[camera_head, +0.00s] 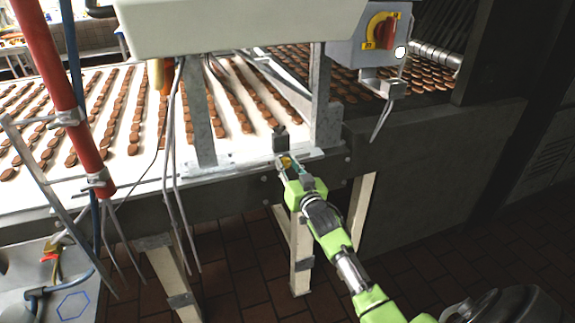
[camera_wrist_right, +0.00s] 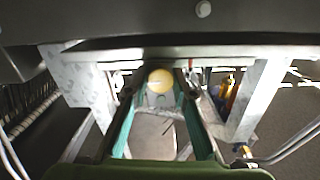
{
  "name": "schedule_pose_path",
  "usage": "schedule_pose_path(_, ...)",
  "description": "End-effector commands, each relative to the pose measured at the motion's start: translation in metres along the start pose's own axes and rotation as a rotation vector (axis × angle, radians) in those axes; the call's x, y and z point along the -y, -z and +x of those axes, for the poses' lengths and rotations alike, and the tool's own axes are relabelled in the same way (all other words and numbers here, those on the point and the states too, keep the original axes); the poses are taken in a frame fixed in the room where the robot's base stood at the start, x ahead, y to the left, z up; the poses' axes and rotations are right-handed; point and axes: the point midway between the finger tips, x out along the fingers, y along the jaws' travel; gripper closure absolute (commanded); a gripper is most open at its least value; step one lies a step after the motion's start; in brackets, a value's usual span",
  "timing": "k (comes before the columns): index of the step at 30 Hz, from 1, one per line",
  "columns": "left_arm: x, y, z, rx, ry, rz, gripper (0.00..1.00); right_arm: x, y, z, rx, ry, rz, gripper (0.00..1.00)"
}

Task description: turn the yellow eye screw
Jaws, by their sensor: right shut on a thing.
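The yellow eye screw (camera_head: 285,161) is at the front edge of the conveyor frame, by the foot of a metal upright. In the head view it is small and partly hidden by my right gripper (camera_head: 289,168). In the right wrist view the rounded yellow head (camera_wrist_right: 160,80) sits between the tips of my two green fingers (camera_wrist_right: 158,92). The fingers are shut on it. The screw's shaft is not clearly visible. My left gripper is not in view.
A white conveyor belt (camera_head: 100,165) carries rows of brown biscuits. A grey box with a red and yellow rotary switch (camera_head: 381,31) hangs above right. A red pipe (camera_head: 57,75) and several cables stand at left. Tiled floor (camera_head: 235,275) lies below the frame.

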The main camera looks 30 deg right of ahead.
Motion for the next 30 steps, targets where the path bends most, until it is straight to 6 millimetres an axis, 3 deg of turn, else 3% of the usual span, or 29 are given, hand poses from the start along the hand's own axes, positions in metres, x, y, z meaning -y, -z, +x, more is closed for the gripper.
schedule_pose_path(30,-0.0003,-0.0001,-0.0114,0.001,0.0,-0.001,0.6,0.0014,-0.0001,0.0002,-0.001,0.0,-0.921,0.97)
